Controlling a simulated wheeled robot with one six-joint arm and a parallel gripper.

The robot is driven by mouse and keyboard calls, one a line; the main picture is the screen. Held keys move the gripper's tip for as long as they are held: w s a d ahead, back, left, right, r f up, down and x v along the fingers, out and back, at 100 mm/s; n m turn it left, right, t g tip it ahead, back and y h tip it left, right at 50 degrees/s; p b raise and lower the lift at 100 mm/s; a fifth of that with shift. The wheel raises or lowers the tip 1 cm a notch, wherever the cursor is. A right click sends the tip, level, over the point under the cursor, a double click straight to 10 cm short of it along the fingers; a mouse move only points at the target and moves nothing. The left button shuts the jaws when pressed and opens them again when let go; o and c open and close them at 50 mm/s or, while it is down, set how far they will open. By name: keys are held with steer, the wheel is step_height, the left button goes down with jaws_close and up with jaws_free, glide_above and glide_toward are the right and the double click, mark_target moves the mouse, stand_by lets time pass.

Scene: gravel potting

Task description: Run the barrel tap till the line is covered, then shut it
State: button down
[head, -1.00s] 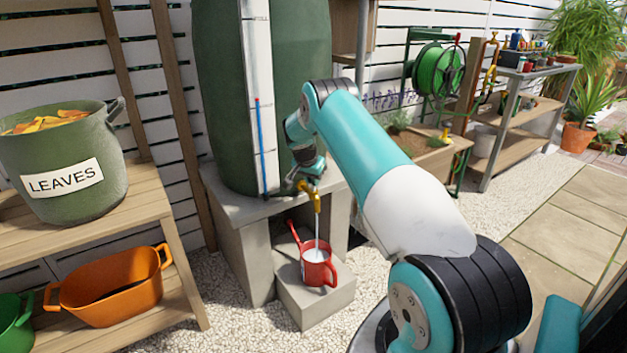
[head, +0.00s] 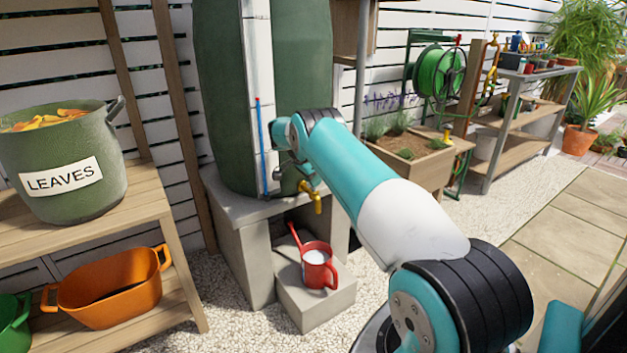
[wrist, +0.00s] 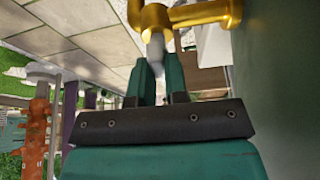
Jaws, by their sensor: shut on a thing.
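The green barrel (head: 222,100) stands on a grey block stand, with its brass tap (head: 316,203) low on the front. The tap also shows large in the wrist view (wrist: 150,18). In the wrist view, my gripper (wrist: 157,65) is shut on the tap's pale grey handle (wrist: 155,46). In the head view my arm partly hides the gripper and handle. No water stream shows below the spout. A red can (head: 316,273) with a long spout stands upright on the low block under the tap. Pale water shows inside it; I cannot make out a line.
A low concrete block (head: 315,308) holds the can between the stand's legs. A wooden shelf (head: 150,205) at left carries a LEAVES pot (head: 60,165) and an orange tub (head: 115,290). A planter (head: 425,165) stands behind my arm. Gravel and paving are clear at right.

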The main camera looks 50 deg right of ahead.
steer(key=c, duration=1.1)
jaws_free()
steer(key=shift+c, duration=0.2)
steer(key=p+v, duration=0.4)
steer(key=v, duration=1.3)
steer(key=shift+a, duration=0.2)
steer(key=shift+w+r, duration=0.1)
steer(key=shift+r, duration=0.05)
